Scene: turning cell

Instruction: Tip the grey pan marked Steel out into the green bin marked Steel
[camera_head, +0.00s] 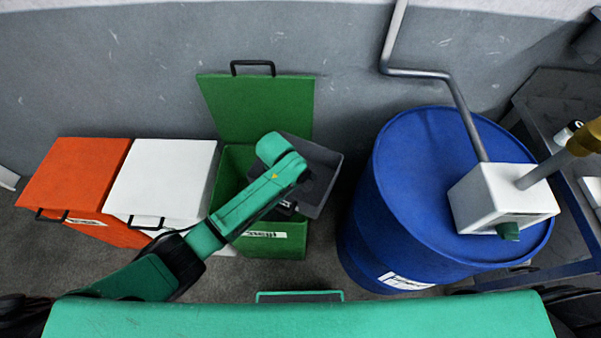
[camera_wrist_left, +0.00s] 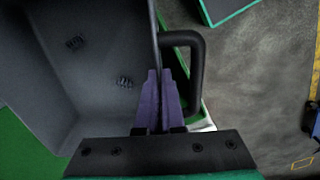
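The green bin marked Steel (camera_head: 283,246) stands on the floor with its lid (camera_head: 256,108) raised against the wall. The grey pan (camera_head: 325,162) is held over the bin's opening, its right side reaching past the bin's right edge. It looks tilted. In the left wrist view, the pan (camera_wrist_left: 105,110) shows its inside with two small dark coils of swarf (camera_wrist_left: 125,82). My left gripper (camera_wrist_left: 160,75) is shut on the pan's wall beside the black handle (camera_wrist_left: 198,70). In the head view my arm covers most of that grip. My right gripper is not in view.
A white bin (camera_head: 165,180) and an orange bin (camera_head: 75,175), both closed, stand left of the green one. A blue drum (camera_head: 400,215) stands close on the right, with a white box (camera_head: 500,198) and pipe above it. Grey wall lies behind.

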